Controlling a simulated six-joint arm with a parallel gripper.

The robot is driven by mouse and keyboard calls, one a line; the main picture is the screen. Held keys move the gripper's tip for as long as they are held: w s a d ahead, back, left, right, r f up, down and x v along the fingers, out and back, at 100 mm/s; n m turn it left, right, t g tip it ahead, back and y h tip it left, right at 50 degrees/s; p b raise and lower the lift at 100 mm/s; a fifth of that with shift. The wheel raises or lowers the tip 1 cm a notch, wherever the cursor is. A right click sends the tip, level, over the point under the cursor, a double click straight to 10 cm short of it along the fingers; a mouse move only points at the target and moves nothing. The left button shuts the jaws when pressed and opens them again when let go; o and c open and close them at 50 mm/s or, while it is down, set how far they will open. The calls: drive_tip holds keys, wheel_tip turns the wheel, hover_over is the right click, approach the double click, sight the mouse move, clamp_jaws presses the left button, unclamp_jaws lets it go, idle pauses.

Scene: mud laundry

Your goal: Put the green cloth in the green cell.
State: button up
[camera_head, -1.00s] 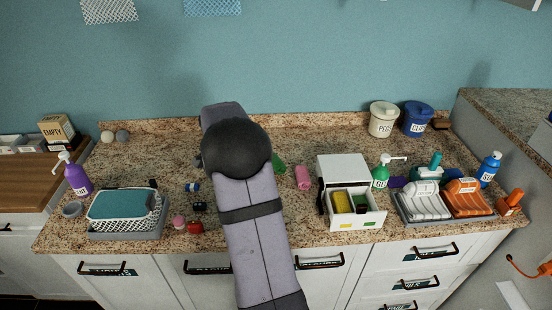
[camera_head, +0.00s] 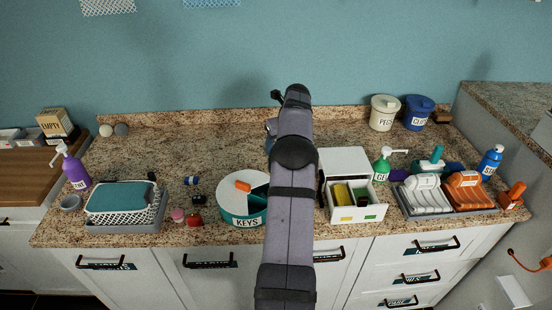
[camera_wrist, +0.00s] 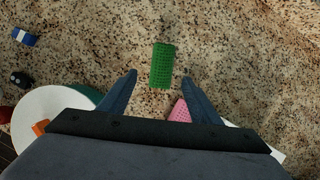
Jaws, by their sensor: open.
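The green cloth (camera_wrist: 162,65) is a small dimpled green block lying on the speckled counter in the wrist view. My gripper (camera_wrist: 160,74) is open, and its fingers appear on the left and right of the cloth, with gaps on both sides. I cannot tell its height above the counter. The white box's open drawer (camera_head: 340,216) has a yellow-marked left cell and a green-marked right cell (camera_head: 371,216). A yellow piece lies in the left cell; something green shows in the right one.
A pink cloth (camera_wrist: 180,112) lies close to my right finger. A round KEYS container (camera_head: 228,207) stands left of my arm. A green pump bottle (camera_head: 381,174) and a dish rack (camera_head: 440,213) stand right of the drawer. The counter behind the green cloth is clear.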

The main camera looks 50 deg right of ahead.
drive_tip(key=shift+p+x, duration=0.4)
drive_tip(key=shift+x, duration=0.55)
drive_tip(key=shift+w, duration=0.1)
drive_tip(key=p+x, duration=0.2)
drive_tip(key=shift+w+d+f+p, duration=0.15)
drive_tip(key=shift+d+f+p, duration=0.1)
drive_tip(key=shift+f+p, duration=0.1)
drive_tip(key=shift+x, duration=1.15)
drive_tip(key=c, duration=1.2)
drive_tip(key=shift+r, duration=0.1)
